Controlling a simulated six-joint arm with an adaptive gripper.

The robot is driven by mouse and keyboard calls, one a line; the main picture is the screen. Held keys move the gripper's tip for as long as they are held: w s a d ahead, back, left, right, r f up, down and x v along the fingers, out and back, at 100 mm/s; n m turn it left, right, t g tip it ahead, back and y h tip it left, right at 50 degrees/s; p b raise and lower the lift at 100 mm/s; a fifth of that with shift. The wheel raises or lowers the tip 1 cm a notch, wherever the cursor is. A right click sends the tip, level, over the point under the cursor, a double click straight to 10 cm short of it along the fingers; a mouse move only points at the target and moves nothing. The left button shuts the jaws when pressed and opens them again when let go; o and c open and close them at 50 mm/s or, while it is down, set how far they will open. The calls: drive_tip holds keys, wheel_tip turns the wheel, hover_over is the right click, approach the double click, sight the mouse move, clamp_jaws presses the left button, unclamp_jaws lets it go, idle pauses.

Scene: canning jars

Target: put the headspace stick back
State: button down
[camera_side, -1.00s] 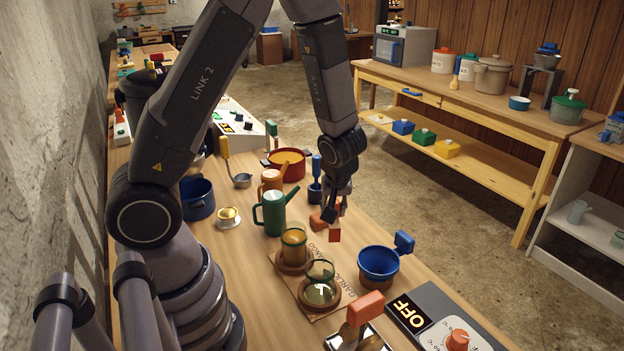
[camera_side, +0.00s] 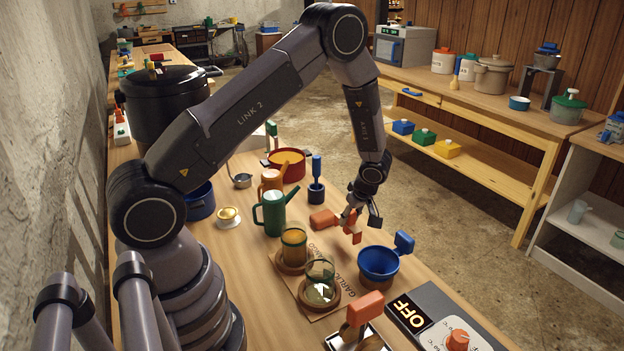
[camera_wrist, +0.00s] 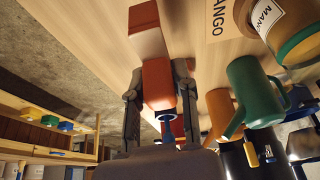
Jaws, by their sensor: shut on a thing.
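My gripper (camera_side: 355,213) is shut on an orange piece, which I take to be the headspace stick (camera_side: 353,233). It is above the right part of the bench, behind the blue funnel. In the wrist view the orange headspace stick (camera_wrist: 158,84) lies between the fingers of my gripper (camera_wrist: 158,100), with a paler orange block at its far end. Another orange part (camera_side: 323,220) shows left of the fingers; I cannot tell whether it belongs to the held piece.
A green can (camera_side: 273,213) and an orange can stand left of my gripper. The jars (camera_side: 293,247) on the board are nearer, and the blue funnel (camera_side: 378,262) stands front right. A red pot (camera_side: 288,165) is farther back. The bench edge lies close on the right.

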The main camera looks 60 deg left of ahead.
sight(353, 224)
drive_tip(key=shift+w+f, duration=0.15)
drive_tip(key=shift+f, duration=0.85)
drive_tip(key=shift+w+f, duration=0.15)
drive_tip(key=shift+f, duration=0.8)
drive_tip(key=c, duration=0.9)
unclamp_jaws()
drive_tip(key=shift+f, duration=0.1)
